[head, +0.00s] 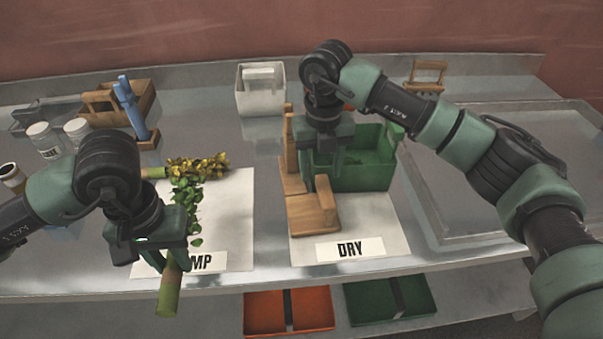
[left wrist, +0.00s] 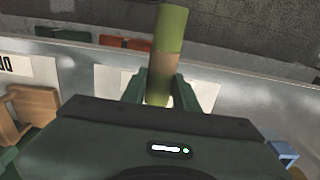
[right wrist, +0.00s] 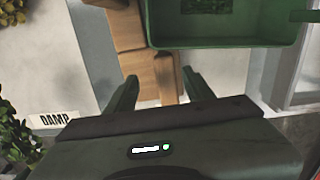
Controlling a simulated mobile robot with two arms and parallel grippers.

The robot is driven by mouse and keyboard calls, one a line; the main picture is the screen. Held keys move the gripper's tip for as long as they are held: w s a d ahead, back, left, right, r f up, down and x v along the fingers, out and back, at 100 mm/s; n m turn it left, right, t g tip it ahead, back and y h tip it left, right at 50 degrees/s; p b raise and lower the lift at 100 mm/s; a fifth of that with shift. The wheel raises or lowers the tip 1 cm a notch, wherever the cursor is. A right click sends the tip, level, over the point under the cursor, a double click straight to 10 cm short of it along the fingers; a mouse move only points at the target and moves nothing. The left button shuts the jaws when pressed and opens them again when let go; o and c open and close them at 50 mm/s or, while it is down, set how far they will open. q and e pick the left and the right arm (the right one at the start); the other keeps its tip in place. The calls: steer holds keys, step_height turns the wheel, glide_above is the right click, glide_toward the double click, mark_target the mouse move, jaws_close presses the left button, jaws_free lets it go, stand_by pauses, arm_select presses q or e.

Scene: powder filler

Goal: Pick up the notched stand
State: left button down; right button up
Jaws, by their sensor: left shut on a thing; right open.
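The wooden notched stand (head: 313,213) stands on the white DRY sheet, against the left side of a green bin (head: 372,172). It has a low block in front and a tall upright behind. My right gripper (head: 328,165) is open above the stand and the bin's left end. In the right wrist view, the stand's wood (right wrist: 145,72) shows between and beyond the open fingers (right wrist: 160,76), with no clear contact. My left gripper (head: 172,262) is shut on the green and tan stem (head: 168,294) of a leafy bundle, over the front of the DAMP sheet; the stem also shows in the left wrist view (left wrist: 168,40).
A second bundle with yellow leaves (head: 200,165) lies at the back of the DAMP sheet. A wooden caddy (head: 145,98), blue tool (head: 130,108) and jars (head: 45,138) stand left. A white bin (head: 262,100) stands behind. An empty tray (head: 470,235) lies right.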

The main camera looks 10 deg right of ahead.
mark_target(323, 179)
arm_select(q)
steer(key=shift+w+r, duration=0.2)
steer(key=shift+w, duration=0.05)
arm_select(e)
steer(key=shift+w+f, duration=0.2)
steer(key=shift+f, duration=0.8)
arm_select(q)
steer(key=shift+w+r+p, duration=0.15)
steer(key=shift+p, duration=0.2)
arm_select(e)
steer(key=shift+w+f, duration=0.2)
steer(key=shift+f, duration=0.15)
arm_select(q)
step_height(323, 179, up, 2)
steer(key=shift+p, duration=0.95)
arm_select(e)
steer(key=f, duration=0.3)
steer(key=shift+s+d+f, duration=0.1)
steer(key=shift+d+f, duration=0.1)
steer(key=shift+d, duration=0.15)
arm_select(q)
steer(key=shift+s+r, duration=0.15)
steer(key=shift+s, duration=0.05)
arm_select(e)
steer(key=shift+f, duration=0.6)
arm_select(q)
steer(key=shift+w, duration=0.15)
arm_select(e)
steer(key=shift+f, duration=0.1)
jaws_close()
